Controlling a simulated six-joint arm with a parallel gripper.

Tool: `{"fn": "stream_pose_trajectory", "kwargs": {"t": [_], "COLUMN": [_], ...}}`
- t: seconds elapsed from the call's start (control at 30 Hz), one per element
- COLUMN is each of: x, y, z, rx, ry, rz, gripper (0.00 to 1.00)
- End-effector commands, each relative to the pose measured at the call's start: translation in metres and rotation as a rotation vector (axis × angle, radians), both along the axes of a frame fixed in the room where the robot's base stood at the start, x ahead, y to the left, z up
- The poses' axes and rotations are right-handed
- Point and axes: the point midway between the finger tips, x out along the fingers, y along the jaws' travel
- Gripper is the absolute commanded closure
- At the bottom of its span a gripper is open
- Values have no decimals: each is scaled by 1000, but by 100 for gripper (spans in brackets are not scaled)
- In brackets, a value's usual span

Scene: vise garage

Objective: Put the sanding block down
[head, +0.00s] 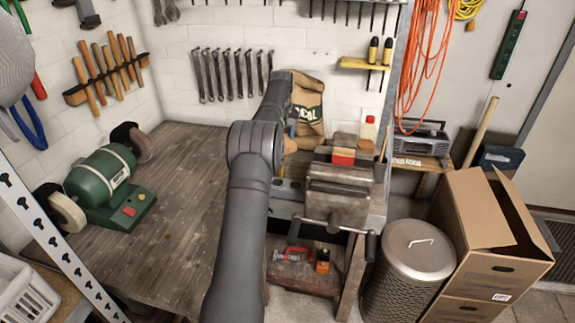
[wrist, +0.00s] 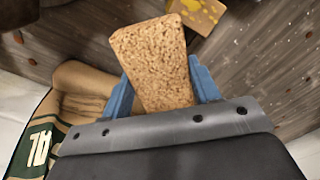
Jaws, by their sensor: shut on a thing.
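The sanding block, a brown, cork-textured block (wrist: 152,55), is between the blue fingers of my gripper (wrist: 158,88) in the wrist view. The fingers are shut on its two sides, and its far end sticks out past the fingertips. The wooden workbench (wrist: 270,65) shows beyond it; I cannot tell how high the block is above the wood. In the head view my own arm hides most of the gripper and the block. The bench top (head: 185,215) also shows there.
A yellowish block (wrist: 200,12) lies just beyond the held block. A green grinder (head: 105,180) is left; bench between is clear.

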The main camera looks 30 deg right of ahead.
Motion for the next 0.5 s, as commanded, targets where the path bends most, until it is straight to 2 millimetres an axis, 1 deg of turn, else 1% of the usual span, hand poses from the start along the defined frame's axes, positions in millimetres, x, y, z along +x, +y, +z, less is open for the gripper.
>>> {"fn": "stream_pose_trajectory", "kwargs": {"t": [0.03,0.17,0.27,0.4,0.5], "x": [-4,-8,-9,-9,-9], "y": [-9,-18,-19,-19,-19], "z": [0,-2,-14,-36,-45], "rx": [1,1,2,2,1], "ry": [0,1,2,2,1], "rz": [-2,1,1,1,1], "gripper": [66,66,66,66,66]}}
